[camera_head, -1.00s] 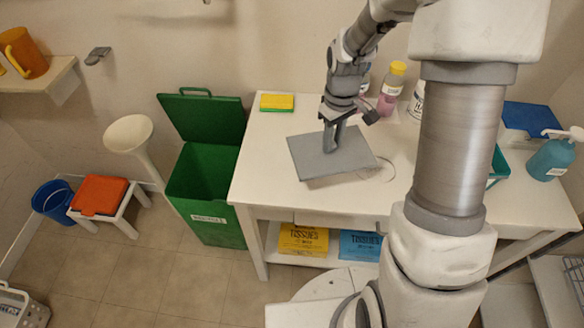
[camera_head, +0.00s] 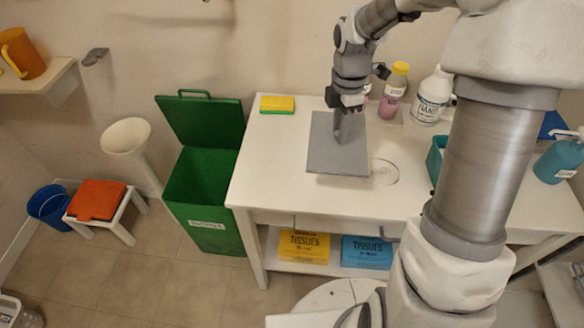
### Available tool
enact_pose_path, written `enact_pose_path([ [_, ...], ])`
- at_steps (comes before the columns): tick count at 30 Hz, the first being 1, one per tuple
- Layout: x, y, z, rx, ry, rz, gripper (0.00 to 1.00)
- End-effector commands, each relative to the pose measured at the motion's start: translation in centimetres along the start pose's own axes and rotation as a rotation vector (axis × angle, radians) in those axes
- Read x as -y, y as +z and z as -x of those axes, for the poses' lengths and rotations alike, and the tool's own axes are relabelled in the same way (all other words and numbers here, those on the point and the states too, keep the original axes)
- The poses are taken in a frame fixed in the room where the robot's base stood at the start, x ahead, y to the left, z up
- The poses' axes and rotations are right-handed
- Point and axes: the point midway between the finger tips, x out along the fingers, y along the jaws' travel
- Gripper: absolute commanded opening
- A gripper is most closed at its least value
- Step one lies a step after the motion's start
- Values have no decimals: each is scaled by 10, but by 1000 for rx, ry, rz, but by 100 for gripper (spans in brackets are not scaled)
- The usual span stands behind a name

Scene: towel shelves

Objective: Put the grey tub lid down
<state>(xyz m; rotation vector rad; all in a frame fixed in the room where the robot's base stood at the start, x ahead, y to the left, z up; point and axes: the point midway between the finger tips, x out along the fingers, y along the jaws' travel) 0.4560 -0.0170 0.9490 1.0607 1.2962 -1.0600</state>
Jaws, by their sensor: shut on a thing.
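The grey tub lid (camera_head: 325,155) is a flat grey square panel over the white table (camera_head: 270,180), left of a faint round outline on the tabletop. My gripper (camera_head: 345,130) points down and is shut on the lid near its upper right part. The fingers partly hide that part of the lid. The lid looks close to level and low over the table; I cannot tell whether its underside touches the tabletop.
A yellow and green sponge (camera_head: 277,104) lies at the table's back left. A pink bottle (camera_head: 393,90), a white bottle (camera_head: 431,96) and a teal tub (camera_head: 436,158) stand right. An open green bin (camera_head: 205,190) stands left of the table. The table's front left is clear.

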Motion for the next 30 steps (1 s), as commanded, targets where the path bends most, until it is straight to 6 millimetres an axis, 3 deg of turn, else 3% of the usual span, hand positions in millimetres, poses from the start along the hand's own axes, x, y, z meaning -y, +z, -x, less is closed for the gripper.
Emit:
enact_pose_path([
  [9,-16,-68,-44,-1,-3,9,0],
  [15,-24,-100,-63,-1,-1,4,0],
  [20,-26,-108,-68,-1,-1,1,0],
  [30,-25,-107,-107,0,-2,1,0],
])
